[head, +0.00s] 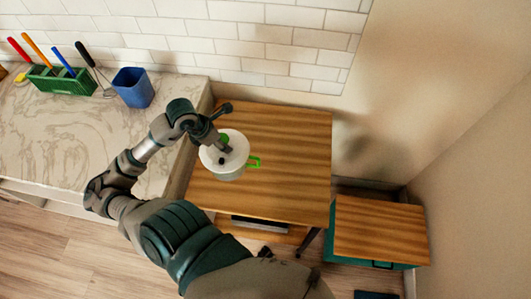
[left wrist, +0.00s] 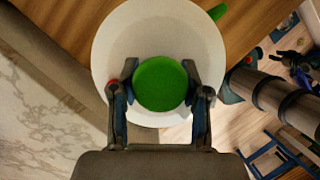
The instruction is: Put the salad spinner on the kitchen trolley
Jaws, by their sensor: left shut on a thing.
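The salad spinner (head: 225,170) is a white round bowl with a green side handle and a round green knob on top. It also shows in the left wrist view (left wrist: 108,45). My left gripper (head: 224,150) is shut on the green knob from above, with one finger on each side of it in the left wrist view (left wrist: 160,85). The spinner is over the left part of a wood-topped stand (head: 290,150), which looks like the kitchen trolley. I cannot tell whether its base touches the top. My right gripper is not in view.
A marble counter (head: 60,130) at the left holds a green utensil rack (head: 58,82) and a blue container (head: 133,87). A lower wood-topped teal cabinet (head: 380,228) stands at the right. The right part of the large wooden top is clear. A tiled wall is behind.

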